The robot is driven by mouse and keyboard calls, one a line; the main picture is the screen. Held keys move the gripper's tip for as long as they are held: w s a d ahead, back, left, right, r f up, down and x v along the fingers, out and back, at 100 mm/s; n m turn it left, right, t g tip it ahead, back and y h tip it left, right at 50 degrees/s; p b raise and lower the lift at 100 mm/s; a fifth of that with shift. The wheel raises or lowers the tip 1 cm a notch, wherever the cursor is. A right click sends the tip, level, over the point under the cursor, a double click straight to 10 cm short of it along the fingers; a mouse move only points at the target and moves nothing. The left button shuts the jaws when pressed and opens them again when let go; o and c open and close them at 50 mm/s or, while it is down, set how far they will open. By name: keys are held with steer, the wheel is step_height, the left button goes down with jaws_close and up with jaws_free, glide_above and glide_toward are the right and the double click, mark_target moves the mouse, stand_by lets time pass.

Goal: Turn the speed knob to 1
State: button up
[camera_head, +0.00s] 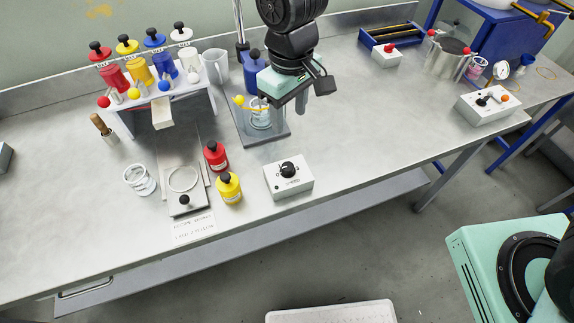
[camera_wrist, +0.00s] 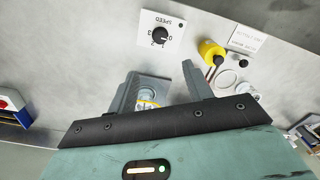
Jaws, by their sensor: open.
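The speed knob (camera_head: 288,169) is a round black knob on top of a small white box (camera_head: 278,187) near the front of the bench. In the wrist view the knob (camera_wrist: 160,35) sits on the box's upside-down face, with the word SPEED and small numerals around it. A pale pointer mark seems to face the 0 side, but it is too small to be sure. My gripper (camera_head: 287,104) is open and empty, above and behind the box, over a grey stand. In the wrist view its two fingers (camera_wrist: 158,80) are spread, well apart from the knob.
A glass beaker (camera_head: 260,113) stands on the grey stand (camera_head: 272,137) under my gripper. Red (camera_head: 215,156) and yellow (camera_head: 229,188) bottles stand left of the box. A rack (camera_head: 162,103) of coloured bottles is at back left. The bench right of the box is clear.

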mark_target(288, 166)
step_height(288, 166, down, 17)
steer(key=p, duration=0.4)
steer(key=shift+s+a+f, duration=0.1)
steer(key=shift+s+a, duration=0.05)
steer(key=c, duration=1)
